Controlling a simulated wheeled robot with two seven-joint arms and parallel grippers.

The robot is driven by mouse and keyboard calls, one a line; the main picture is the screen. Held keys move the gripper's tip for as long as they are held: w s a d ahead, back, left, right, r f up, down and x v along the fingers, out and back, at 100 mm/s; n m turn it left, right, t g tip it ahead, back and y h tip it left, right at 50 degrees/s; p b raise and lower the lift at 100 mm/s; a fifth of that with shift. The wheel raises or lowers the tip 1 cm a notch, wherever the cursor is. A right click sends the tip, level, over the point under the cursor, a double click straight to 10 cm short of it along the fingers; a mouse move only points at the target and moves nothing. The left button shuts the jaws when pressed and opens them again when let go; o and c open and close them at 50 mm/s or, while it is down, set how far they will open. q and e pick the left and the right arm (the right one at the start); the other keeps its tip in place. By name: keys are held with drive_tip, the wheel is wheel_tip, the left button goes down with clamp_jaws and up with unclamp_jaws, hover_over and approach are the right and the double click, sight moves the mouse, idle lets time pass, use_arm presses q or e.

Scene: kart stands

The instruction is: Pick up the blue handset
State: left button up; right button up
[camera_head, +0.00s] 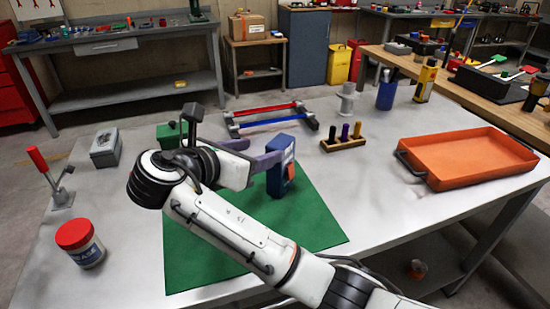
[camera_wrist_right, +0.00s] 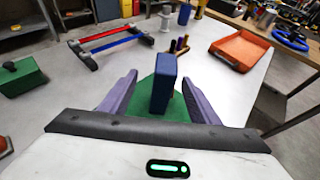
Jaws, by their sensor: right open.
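The blue handset (camera_head: 281,172), with an orange part low on its side, stands upright on the green mat (camera_head: 310,215) on the light grey table. My right gripper (camera_head: 268,156) reaches it from the left, its purple fingers level with the handset's upper part. In the right wrist view the handset (camera_wrist_right: 162,84) stands between the spread fingers of the gripper (camera_wrist_right: 160,78), with a gap on each side. The gripper is open. The handset's lower end is partly hidden there. My left gripper is not in view.
A red-and-blue bar rack (camera_head: 270,119) lies behind the mat. A wooden block with several coloured pegs (camera_head: 344,142) and an orange tray (camera_head: 467,157) are to the right. A red-lidded jar (camera_head: 80,243), a red-handled clamp (camera_head: 50,177) and a green box (camera_head: 170,135) are left.

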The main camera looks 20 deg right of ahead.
sight(281, 147)
drive_tip(key=shift+w+d+f, duration=0.2)
drive_tip(key=shift+w+d, duration=0.05)
drive_tip(key=shift+d, duration=0.3)
drive_tip(key=shift+w+d+f, duration=0.2)
drive_tip(key=shift+w+d, duration=0.05)
drive_tip(key=shift+d, duration=0.25)
drive_tip(key=x, duration=0.6)
drive_tip(key=shift+d+f, duration=0.15)
drive_tip(key=shift+d, duration=0.1)
clamp_jaws()
